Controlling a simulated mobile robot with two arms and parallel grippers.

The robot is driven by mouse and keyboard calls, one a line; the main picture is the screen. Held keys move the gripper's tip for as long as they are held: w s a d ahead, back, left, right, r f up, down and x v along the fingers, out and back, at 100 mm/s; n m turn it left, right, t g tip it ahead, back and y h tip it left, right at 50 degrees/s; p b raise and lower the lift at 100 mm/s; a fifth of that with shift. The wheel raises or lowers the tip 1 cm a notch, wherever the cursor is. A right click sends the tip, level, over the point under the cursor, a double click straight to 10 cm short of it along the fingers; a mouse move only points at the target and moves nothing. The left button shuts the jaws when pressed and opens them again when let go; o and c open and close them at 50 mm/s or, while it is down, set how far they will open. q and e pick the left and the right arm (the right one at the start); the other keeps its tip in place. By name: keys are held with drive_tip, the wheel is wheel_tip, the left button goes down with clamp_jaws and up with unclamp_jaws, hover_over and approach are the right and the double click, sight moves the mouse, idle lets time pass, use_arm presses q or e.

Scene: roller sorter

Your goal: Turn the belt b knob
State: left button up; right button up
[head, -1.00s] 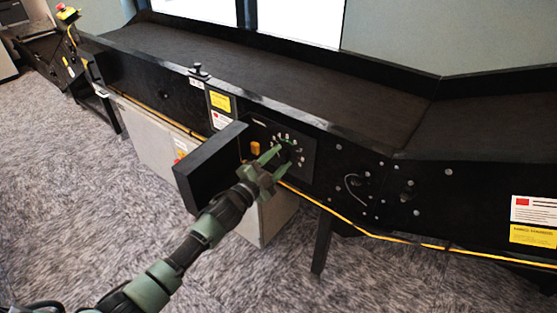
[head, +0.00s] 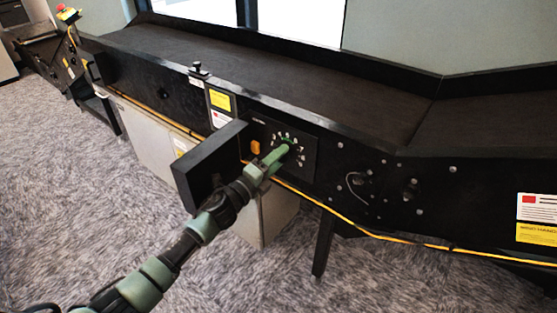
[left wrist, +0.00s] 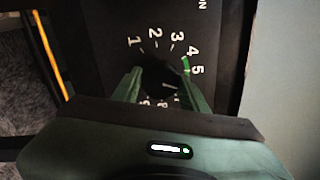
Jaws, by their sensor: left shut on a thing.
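The black belt knob (left wrist: 160,76) sits in the middle of a numbered dial on the dark control panel (head: 309,165). My left gripper (head: 283,151) is at the dial in the head view and hides most of the knob. In the left wrist view its two green fingers (left wrist: 160,88) stand on either side of the knob, shut on it. Numbers 1 to 5 show around the upper side of the dial, with a green mark (left wrist: 186,63) by 4 and 5. The lower numbers are partly hidden by the gripper. The knob's pointer is unclear. My right gripper is not in view.
An orange switch (head: 255,147) is just left of the dial. A dark open cover (head: 208,163) juts out left of my arm. A yellow cable (head: 330,208) runs below the panel. The conveyor belt (head: 300,80) above is empty.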

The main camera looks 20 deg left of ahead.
use_arm(q)
drive_tip(key=shift+f+m, duration=0.1)
drive_tip(key=shift+m, duration=0.5)
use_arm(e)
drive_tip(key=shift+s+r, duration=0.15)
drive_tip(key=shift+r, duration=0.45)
use_arm(q)
drive_tip(key=o, duration=1.4)
